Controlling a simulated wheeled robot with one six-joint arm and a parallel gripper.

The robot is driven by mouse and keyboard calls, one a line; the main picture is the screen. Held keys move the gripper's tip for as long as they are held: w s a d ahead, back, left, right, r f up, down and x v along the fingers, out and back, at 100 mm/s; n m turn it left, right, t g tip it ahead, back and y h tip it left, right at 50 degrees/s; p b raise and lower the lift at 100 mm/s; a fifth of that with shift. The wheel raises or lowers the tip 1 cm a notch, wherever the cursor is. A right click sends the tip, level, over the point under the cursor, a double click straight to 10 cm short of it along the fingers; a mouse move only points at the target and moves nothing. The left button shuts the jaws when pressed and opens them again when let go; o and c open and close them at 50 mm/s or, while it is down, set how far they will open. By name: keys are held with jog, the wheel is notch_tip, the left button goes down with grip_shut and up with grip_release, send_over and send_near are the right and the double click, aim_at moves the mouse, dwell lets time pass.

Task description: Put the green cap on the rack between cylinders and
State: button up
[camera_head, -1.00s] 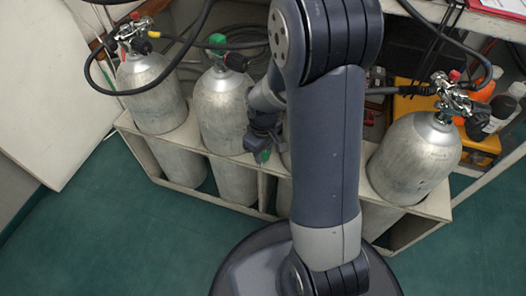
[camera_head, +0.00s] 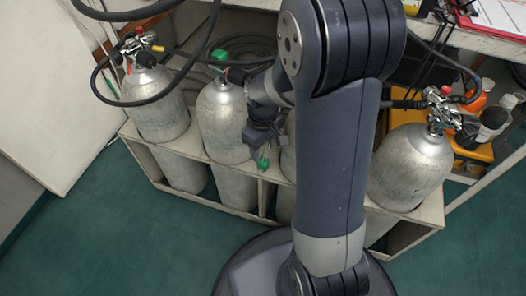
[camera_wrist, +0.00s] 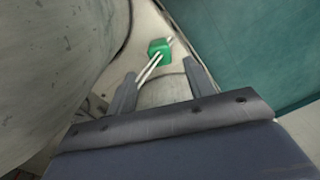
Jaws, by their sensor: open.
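The green cap (camera_head: 262,163) is at the rack's front top edge, between the second cylinder from the left (camera_head: 222,122) and the one partly behind my arm. In the wrist view the cap (camera_wrist: 158,48) lies against the pale rack board, just beyond my fingertips, with thin pale strips running from it toward my gripper. My gripper (camera_head: 262,143) is directly above the cap. In the wrist view my gripper (camera_wrist: 160,72) has its two fingers apart, with a gap between fingertips and cap. Whether the strips touch a finger I cannot tell.
The rack (camera_head: 150,158) holds several grey cylinders. The left (camera_head: 158,105) and right (camera_head: 408,165) ones carry valves and black hoses. A green top (camera_head: 219,56) sits on the second cylinder. Bottles and an orange case stand at right. Green floor is clear in front.

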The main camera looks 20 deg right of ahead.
aim_at(263, 160)
notch_tip(263, 160, up, 5)
jog(key=shift+r+p, duration=0.1)
jog(key=shift+p, duration=0.7)
